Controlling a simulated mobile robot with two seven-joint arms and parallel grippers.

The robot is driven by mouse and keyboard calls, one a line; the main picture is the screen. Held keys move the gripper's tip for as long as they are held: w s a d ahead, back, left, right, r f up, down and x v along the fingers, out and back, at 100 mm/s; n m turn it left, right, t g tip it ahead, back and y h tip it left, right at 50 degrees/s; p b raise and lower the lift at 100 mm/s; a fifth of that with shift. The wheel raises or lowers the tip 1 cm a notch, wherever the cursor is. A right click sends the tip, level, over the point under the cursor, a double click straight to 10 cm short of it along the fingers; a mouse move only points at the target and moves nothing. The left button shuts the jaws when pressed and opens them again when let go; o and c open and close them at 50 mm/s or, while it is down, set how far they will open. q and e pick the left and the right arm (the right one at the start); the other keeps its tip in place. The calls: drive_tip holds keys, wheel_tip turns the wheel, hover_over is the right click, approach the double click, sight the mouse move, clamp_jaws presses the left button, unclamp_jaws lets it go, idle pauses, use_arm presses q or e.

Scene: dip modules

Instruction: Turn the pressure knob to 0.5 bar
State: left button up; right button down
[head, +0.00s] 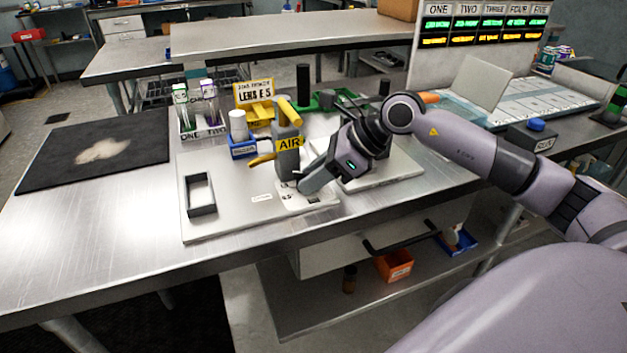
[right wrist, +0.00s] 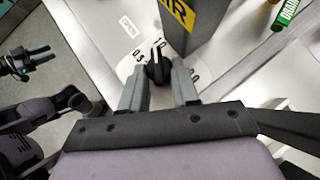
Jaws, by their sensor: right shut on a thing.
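The black pressure knob (right wrist: 157,69) sits on a pale round dial at the foot of the grey AIR post (head: 287,155). In the right wrist view its narrow end points up, near a mark that looks like 1.0; a 0.5 mark lies to its left. The exact setting is too small to read. My right gripper (right wrist: 158,78) is shut on the knob, one finger at each side; it also shows in the head view (head: 303,189), over the dial. My left gripper seems to show at the left of the right wrist view (right wrist: 22,66); its jaws are unclear.
A dark rectangular frame (head: 200,194) stands on the plate left of the dial. A blue holder with a white cylinder (head: 239,129) and a yellow LENS sign (head: 254,93) stand behind it. A black mat (head: 60,155) lies at the left. The table's front left is clear.

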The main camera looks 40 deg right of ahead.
drive_tip(key=shift+w+d+n+g+y+b, duration=0.15)
drive_tip(key=shift+n+g+y+b, duration=0.15)
drive_tip(key=shift+n+g+y, duration=0.65)
drive_tip(key=shift+n+h, duration=0.25)
drive_tip(key=shift+n, duration=0.3)
drive_tip(key=c, duration=0.9)
unclamp_jaws()
drive_tip(key=shift+o, duration=0.4)
drive_tip(key=shift+d+r, duration=0.1)
drive_tip(key=shift+r, duration=0.1)
